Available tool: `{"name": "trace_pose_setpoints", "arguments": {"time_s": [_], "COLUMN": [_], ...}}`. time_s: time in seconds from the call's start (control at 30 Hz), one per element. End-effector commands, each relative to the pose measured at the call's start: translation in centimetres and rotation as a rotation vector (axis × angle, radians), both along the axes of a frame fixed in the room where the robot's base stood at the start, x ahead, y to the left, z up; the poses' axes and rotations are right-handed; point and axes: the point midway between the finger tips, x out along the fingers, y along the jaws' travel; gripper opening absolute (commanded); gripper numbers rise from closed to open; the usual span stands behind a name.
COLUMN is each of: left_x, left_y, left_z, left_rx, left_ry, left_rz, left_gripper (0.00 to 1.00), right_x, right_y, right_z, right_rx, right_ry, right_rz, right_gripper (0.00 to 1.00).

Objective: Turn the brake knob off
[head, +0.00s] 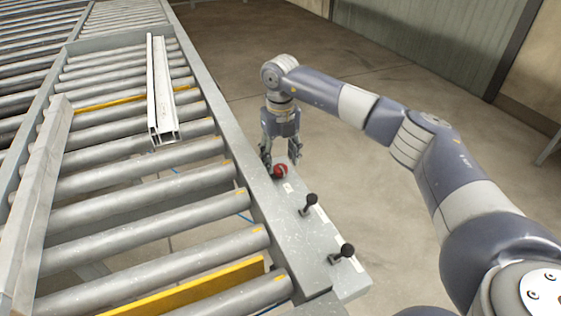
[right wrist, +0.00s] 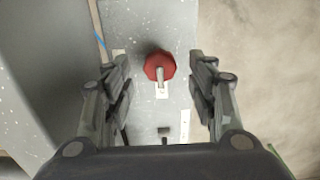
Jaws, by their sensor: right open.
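The brake knob (head: 279,171) is red and sits on the grey side plate (head: 318,262) along the roller bench. In the right wrist view the red knob (right wrist: 159,66) shows a light pointer bar lying toward the bottom of the picture, over a small pale label. My right gripper (head: 280,160) points down above the plate at the knob. Its fingers (right wrist: 160,95) are open on either side of the knob, with gaps between them and it. They hold nothing. My left gripper is not in view.
Two black-knobbed levers (head: 311,199) (head: 346,250) stand on the same plate, nearer the front. A pale metal profile (head: 160,100) lies on the rollers (head: 150,185), left of the plate. Open concrete floor (head: 385,160) lies to the right.

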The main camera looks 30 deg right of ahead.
Motion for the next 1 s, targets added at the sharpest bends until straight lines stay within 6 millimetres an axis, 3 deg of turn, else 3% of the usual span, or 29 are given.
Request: {"name": "trace_pose_setpoints", "arguments": {"time_s": [0.2, 0.43, 0.63, 1.0], "left_x": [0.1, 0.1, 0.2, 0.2], "left_y": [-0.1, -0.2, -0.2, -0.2], "left_z": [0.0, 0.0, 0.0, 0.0], "left_rx": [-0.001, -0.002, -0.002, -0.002], "left_ry": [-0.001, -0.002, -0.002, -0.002], "left_rz": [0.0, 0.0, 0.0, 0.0], "left_gripper": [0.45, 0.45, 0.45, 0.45], "right_x": [0.1, 0.1, 0.0, 0.0], "right_y": [0.0, 0.0, 0.0, 0.0], "right_z": [4.9, 8.8, 10.0, 10.0], "right_rx": [0.001, 0.0, 0.0, 0.0], "right_ry": [-0.005, -0.004, -0.001, -0.002], "right_rz": [-0.001, 0.001, 0.0, 0.0], "right_gripper": [0.52, 0.52, 0.52, 0.52]}}
